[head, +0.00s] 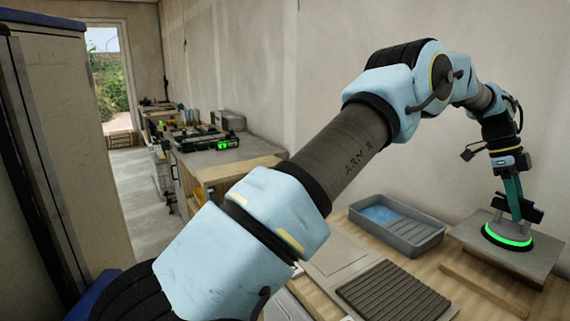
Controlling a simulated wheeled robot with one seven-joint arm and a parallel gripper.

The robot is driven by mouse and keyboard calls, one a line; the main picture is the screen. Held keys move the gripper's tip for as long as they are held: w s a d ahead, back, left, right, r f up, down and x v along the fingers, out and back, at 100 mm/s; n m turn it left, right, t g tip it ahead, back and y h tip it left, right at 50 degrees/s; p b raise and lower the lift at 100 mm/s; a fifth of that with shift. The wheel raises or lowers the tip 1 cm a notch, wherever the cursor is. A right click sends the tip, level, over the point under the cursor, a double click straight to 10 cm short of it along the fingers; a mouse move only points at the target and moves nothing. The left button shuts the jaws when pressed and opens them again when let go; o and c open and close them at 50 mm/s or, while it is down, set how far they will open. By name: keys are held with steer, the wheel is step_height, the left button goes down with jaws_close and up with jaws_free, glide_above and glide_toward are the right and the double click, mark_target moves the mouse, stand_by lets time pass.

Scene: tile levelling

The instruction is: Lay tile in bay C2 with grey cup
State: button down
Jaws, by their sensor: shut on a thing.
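My gripper (513,198) is at the right of the head view, pointing down. It is shut on the upper part of the grey cup (510,229), which has a lit green ring round its base. The cup appears to rest on a flat grey tile (468,234); I cannot tell whether it is stuck to it. The tile lies over wooden supports on the bench. A ridged dark grey bed (393,294) lies at the front, beside a flat grey slab (338,252). No bay label is readable, so I cannot tell which is C2.
A grey tray (420,236) with blue content stands behind the ridged bed, left of the tile. A wooden bar (484,281) lies in front of the tile. The wall is close behind. A second bench (228,156) with a green-lit device (222,145) stands farther left.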

steer(key=shift+a, duration=0.1)
steer(key=shift+a+b, duration=0.3)
steer(key=shift+b, duration=0.45)
steer(key=s+a+b, duration=0.2)
steer(key=a+b, duration=0.6)
steer(key=a, duration=0.6)
steer(key=s+a+b, duration=0.3)
steer(key=a+b, duration=0.6)
steer(key=a, duration=0.4)
steer(key=shift+s+a, duration=0.25)
steer(key=shift+a, duration=0.15)
steer(key=shift+f, duration=0.15)
steer(key=shift+f+b, duration=0.7)
steer(key=shift+f+b, duration=0.7)
steer(key=shift+f, duration=0.35)
steer(key=shift+f, duration=0.35)
steer(key=shift+f+b, duration=0.45)
steer(key=shift+b, duration=0.1)
